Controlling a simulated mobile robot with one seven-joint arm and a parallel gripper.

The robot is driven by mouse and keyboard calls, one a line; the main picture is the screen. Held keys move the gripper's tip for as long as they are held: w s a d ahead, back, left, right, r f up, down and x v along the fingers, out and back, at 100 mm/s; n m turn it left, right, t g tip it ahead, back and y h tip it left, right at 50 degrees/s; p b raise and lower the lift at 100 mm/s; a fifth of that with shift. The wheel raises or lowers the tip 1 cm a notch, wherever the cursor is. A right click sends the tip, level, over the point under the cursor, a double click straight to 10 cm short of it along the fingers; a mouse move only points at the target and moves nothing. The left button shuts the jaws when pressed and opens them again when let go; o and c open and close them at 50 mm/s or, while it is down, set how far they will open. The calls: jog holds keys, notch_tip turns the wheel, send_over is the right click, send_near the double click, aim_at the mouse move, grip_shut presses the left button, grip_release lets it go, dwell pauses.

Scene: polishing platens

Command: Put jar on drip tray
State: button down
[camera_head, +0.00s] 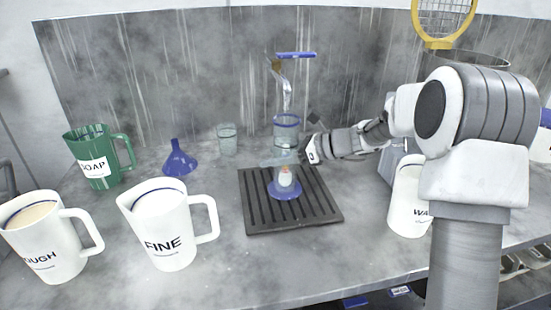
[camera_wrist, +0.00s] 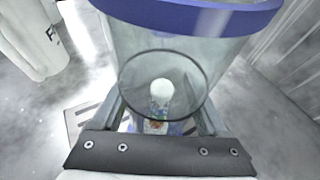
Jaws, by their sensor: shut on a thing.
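The clear glass jar with a blue rim (camera_head: 286,133) is upright above the dark ribbed drip tray (camera_head: 318,212). In the wrist view the jar (camera_wrist: 195,45) fills the upper middle, between my fingers. My gripper (camera_head: 290,155) is shut on the jar's glass, reaching in from the right. Below it, a blue round base (camera_head: 285,192) with a small white-and-orange item (camera_head: 286,176) shows over the tray's middle. The item also shows through the glass in the wrist view (camera_wrist: 161,92). I cannot tell whether base and jar are one piece, or whether the base touches the tray.
White FINE jug (camera_head: 165,228) and ROUGH jug (camera_head: 42,240) stand at front left. A green SOAP jug (camera_head: 95,160), blue funnel (camera_head: 180,160) and empty glass (camera_head: 227,139) stand behind. A blue-handled tap (camera_head: 296,55) is above the jar. A white jug (camera_head: 405,200) is right.

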jog(key=shift+f, duration=0.15)
jog(key=shift+f, duration=0.15)
grip_release()
